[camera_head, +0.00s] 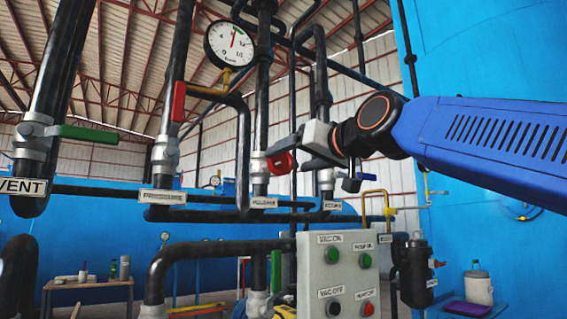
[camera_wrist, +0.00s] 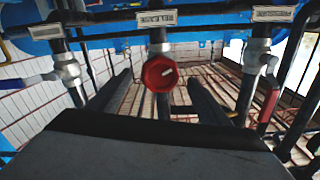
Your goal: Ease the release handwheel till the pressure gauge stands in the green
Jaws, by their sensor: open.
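The red release handwheel (camera_head: 281,164) sits on a black pipe above a small label plate. In the wrist view the handwheel (camera_wrist: 160,74) shows face-on, with a pale mark on its face. My gripper (camera_head: 292,150) is at the handwheel from the right. In the wrist view my gripper (camera_wrist: 160,77) is open, one finger on each side of the wheel with gaps; contact is not seen. The white round pressure gauge (camera_head: 230,45) hangs above left. Its red needle points nearly straight up; its exact place against the green is too small to tell.
A red lever (camera_head: 178,102) and a green lever (camera_head: 88,134) stand on pipes to the left. A grey button box (camera_head: 338,275) stands below my gripper. A blue-handled valve (camera_head: 352,184) is close on the right. Pipes crowd the area.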

